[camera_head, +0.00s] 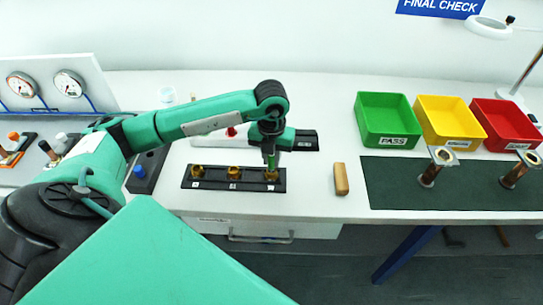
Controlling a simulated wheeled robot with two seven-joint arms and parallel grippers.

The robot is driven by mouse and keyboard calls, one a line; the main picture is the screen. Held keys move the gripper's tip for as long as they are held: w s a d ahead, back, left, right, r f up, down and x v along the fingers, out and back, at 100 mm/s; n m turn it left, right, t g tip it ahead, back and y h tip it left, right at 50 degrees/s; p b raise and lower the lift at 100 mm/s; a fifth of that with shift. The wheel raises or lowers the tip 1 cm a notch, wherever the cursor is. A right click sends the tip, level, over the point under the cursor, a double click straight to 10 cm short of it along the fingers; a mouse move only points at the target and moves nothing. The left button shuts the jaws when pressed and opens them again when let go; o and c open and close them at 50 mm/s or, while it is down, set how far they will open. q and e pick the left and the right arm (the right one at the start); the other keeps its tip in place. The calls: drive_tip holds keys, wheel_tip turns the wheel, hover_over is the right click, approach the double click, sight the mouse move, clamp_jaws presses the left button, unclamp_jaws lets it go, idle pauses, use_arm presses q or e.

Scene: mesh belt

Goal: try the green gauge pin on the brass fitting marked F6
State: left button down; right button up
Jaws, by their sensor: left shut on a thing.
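A black rack (232,187) on the white bench holds three brass fittings in a row: a left one (198,171), a middle one (206,172) and a right one (271,175). Each has a small white label in front, too small to read. My left gripper (270,152) points down over the right fitting and is shut on the green gauge pin (272,161). The pin is upright, with its lower end at the top of that fitting. I cannot tell how far it is in. My right gripper is out of view.
A wooden block (341,179) lies right of the rack. Green (388,141), yellow (450,142) and red (522,146) bins stand at the back right. Two flanged parts (430,176) (512,177) stand on the dark green mat (395,190). Gauges (69,84) are at the left.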

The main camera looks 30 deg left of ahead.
use_arm(q)
drive_tip(key=shift+f+b, duration=0.55)
drive_tip(key=shift+f, duration=0.2)
drive_tip(key=shift+r, duration=0.15)
idle(0.5)
drive_tip(key=shift+r+p, duration=0.3)
drive_tip(key=shift+r, duration=0.1)
drive_tip(key=shift+r+p, duration=0.35)
drive_tip(key=shift+r, duration=0.3)
drive_tip(key=shift+r+p, duration=1.65)
drive_tip(key=shift+r, duration=1.35)
